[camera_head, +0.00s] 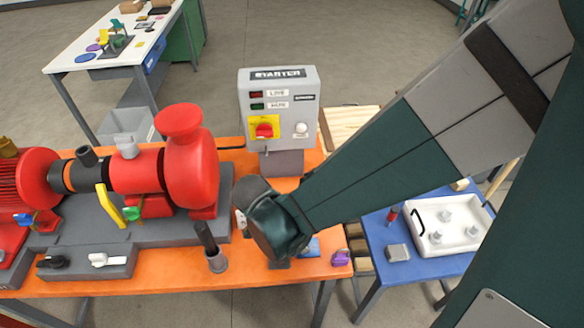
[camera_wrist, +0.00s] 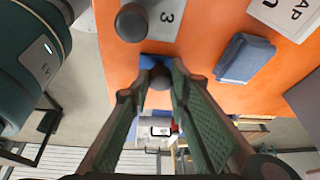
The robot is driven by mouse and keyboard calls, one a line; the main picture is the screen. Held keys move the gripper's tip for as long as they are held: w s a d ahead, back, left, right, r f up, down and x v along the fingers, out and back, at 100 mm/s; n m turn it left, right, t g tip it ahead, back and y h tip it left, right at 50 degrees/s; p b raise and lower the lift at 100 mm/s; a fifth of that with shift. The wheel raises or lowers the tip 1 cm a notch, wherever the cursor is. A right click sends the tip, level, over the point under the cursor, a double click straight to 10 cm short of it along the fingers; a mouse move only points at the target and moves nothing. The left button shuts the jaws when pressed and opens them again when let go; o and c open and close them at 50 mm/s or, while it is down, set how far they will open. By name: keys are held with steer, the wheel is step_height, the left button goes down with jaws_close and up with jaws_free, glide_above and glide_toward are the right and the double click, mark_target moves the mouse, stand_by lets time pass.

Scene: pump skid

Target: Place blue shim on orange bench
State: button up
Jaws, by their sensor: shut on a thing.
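My gripper (camera_wrist: 158,72) is shut on the blue shim (camera_wrist: 152,62), a bright blue piece showing at the fingertips in the wrist view. The fingers and a dark round part cover much of it. The orange bench (camera_wrist: 210,30) lies behind it; I cannot tell whether the shim touches the bench. In the head view the orange bench (camera_head: 170,281) runs across the front, and my wrist hides the fingertips and held shim over its right part.
A slate-blue block (camera_wrist: 243,57) lies on the bench beside my gripper. A grey plate marked 3 (camera_wrist: 165,32) with a dark knob is close by. A purple piece (camera_head: 342,257), the starter box (camera_head: 278,100) and the red pump (camera_head: 190,165) stand on the bench. A blue table (camera_head: 380,235) is right.

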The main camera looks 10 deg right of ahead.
steer(key=shift+f, duration=0.2)
steer(key=o, duration=1)
steer(key=shift+c, duration=0.2)
steer(key=shift+r, duration=0.25)
steer(key=p+v, duration=0.2)
steer(key=v, duration=1)
steer(key=shift+w, duration=0.1)
